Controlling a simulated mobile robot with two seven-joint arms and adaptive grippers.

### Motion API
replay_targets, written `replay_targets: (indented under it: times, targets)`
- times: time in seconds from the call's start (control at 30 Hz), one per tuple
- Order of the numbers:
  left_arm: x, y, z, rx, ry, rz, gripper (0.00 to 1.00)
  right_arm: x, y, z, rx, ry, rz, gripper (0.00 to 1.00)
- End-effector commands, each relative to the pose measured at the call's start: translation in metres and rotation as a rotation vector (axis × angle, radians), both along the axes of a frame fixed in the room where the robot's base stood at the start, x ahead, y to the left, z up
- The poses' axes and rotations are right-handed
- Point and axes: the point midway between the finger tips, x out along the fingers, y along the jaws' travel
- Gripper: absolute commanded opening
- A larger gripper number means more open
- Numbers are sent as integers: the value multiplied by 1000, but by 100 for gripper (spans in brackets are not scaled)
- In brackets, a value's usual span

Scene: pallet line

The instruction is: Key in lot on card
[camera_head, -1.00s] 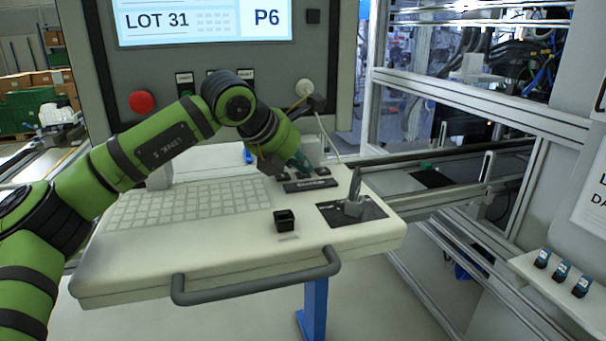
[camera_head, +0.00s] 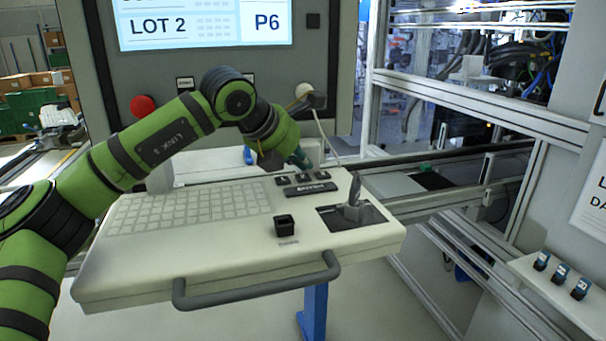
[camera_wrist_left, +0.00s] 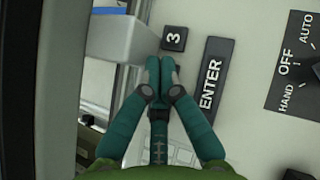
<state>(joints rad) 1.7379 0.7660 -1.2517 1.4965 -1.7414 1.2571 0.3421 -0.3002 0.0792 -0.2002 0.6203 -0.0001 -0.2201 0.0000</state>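The screen (camera_head: 205,22) at the top of the head view reads LOT 2 and P6. A white card (camera_head: 592,190) is cut off at the right edge; only the starts of its lines show. Several small dark keys (camera_head: 282,181) sit on the console behind the long ENTER key (camera_head: 311,189). My left gripper (camera_head: 303,162) is just above and behind these keys. In the left wrist view its two teal fingers (camera_wrist_left: 160,65) are together and hold nothing, beside the 3 key (camera_wrist_left: 174,38), with ENTER (camera_wrist_left: 210,85) to the right. My right gripper is out of view.
The console has a pale keyboard (camera_head: 190,207), a black square box (camera_head: 285,224), a HAND/OFF/AUTO switch (camera_head: 352,210) and a front rail (camera_head: 255,290). A red button (camera_head: 143,105) is on the panel. Small blue-black items (camera_head: 561,272) stand on a shelf at right.

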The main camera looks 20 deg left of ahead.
Motion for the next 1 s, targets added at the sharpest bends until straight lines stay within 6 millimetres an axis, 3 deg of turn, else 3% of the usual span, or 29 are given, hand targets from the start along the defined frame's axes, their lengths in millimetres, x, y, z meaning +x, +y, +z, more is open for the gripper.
replay_targets:
  times: [0.27,0.73,1.0]
  targets:
    - [0,0,3,-1,-2,0,0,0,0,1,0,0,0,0]
    - [0,0,47,-1,-2,1,0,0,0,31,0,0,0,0]
    - [0,0,50,-1,-1,1,0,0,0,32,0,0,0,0]
